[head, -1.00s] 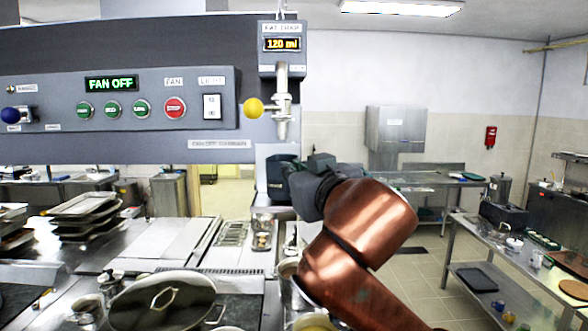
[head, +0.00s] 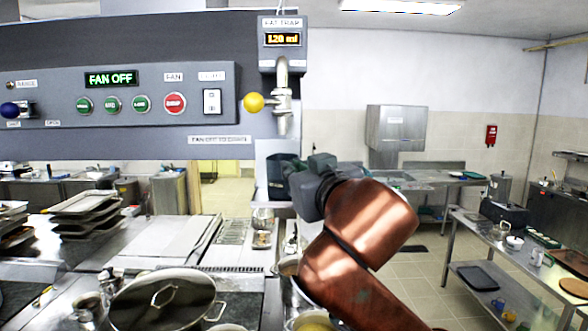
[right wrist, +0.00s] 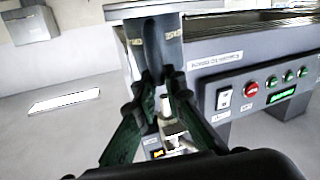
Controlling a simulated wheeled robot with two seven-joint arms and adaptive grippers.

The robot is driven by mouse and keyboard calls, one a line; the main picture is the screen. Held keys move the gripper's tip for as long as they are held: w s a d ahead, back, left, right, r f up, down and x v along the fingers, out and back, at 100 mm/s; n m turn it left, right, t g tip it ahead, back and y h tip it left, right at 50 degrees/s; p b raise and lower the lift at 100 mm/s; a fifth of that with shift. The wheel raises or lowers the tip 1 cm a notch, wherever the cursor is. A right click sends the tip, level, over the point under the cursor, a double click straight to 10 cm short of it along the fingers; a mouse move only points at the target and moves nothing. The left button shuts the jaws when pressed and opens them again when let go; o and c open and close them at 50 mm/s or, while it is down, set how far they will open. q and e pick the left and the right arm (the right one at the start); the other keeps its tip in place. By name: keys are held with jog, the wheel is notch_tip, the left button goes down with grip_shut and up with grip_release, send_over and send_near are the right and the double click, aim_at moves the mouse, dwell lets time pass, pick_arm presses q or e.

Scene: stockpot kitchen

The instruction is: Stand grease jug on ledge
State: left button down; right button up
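The grease jug (head: 278,180) is a dark upright vessel below the fat trap drain, in front of a pale grey plate (head: 262,165). My right gripper (head: 303,172) reaches it from the right. In the right wrist view, which is upside down, my right gripper's green fingers (right wrist: 155,82) close on the jug's dark handle (right wrist: 152,45). A flat pale surface, seemingly the ledge (right wrist: 165,9), lies at the jug's base. I cannot tell whether the base touches it. My left gripper is not in view.
The fat trap (head: 281,42) reads 120 ml, with a yellow-knobbed valve (head: 254,103) and spout above the jug. The panel (head: 125,98) reads FAN OFF. A lidded stockpot (head: 165,298), stacked trays (head: 88,210) and small containers crowd the counter below.

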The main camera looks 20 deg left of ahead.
jog(key=o, duration=0.5)
jog(key=shift+s, duration=0.1)
jog(key=v, duration=1.2)
jog(key=shift+b+v, duration=1.15)
jog(key=shift+v, duration=2.3)
jog(key=shift+d, duration=0.1)
